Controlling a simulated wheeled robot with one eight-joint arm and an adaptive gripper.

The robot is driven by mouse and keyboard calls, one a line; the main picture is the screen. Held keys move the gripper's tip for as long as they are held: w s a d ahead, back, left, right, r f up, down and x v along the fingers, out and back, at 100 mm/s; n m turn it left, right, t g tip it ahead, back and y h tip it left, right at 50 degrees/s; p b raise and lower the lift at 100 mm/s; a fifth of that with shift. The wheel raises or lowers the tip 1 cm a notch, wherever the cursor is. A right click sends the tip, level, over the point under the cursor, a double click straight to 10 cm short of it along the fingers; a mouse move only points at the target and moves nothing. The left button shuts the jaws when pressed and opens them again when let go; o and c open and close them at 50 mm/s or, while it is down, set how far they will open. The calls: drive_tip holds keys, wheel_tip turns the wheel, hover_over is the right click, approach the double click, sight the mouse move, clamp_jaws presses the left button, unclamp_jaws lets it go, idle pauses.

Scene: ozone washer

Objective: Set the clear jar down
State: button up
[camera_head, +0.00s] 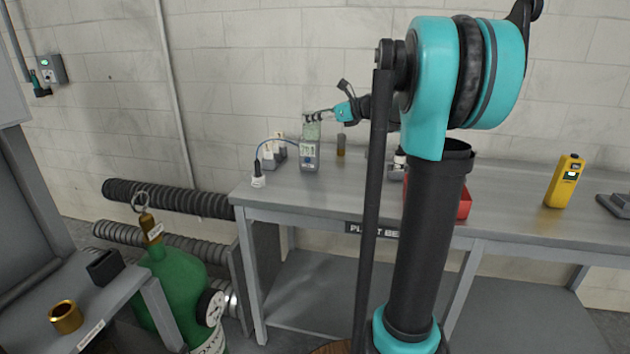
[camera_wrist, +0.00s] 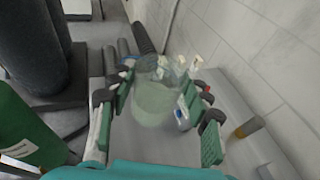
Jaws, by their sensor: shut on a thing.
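The clear jar (camera_wrist: 154,103) is see-through with a pale greenish tint. In the wrist view it sits between the two green finger pads of my gripper (camera_wrist: 162,112), which is shut on it. In the head view my gripper (camera_head: 318,117) is over the left part of the grey bench (camera_head: 262,196), and the jar (camera_head: 311,131) shows small at its fingers, in front of or just above a grey meter (camera_head: 309,156). I cannot tell whether the jar's base touches anything.
A brown vial (camera_head: 341,146) stands right of the meter. A red box (camera_head: 465,204) and a yellow handheld device (camera_head: 564,182) are further right. A green cylinder (camera_head: 172,292) stands on the left.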

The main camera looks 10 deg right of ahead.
wheel_tip(320, 180, down, 19)
idle(0.5)
drive_tip(key=shift+f, duration=0.15)
drive_tip(key=o, duration=1.4)
drive_tip(key=shift+c, duration=0.2)
